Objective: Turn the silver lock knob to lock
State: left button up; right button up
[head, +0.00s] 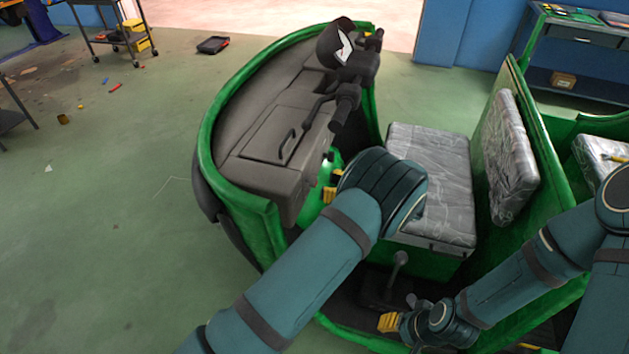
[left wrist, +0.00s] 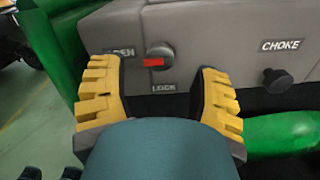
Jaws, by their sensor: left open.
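The silver lock knob (left wrist: 160,53) is on the grey dash panel in the left wrist view. Its red mark lies nearly level and points left, below the partly hidden OPEN label (left wrist: 119,51). The LOCK label (left wrist: 164,87) is just under the knob. My left gripper (left wrist: 159,72) is open, with one yellow finger on each side of the knob, apart from it. In the head view, my left gripper (head: 333,184) is at the dash's lower edge, and the knob is hidden. My right gripper (head: 388,322) is low on the cab floor; its opening is unclear.
A black choke knob (left wrist: 278,80) is right of the lock knob, under a CHOKE label. The handlebar (head: 345,105) stands above the dash. A wrapped seat (head: 432,170) is to the right. A floor lever (head: 398,268) stands near my right gripper.

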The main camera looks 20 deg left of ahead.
aim_at(314, 181)
pick_arm(q)
jog(key=shift+a, duration=2.15)
grip_shut()
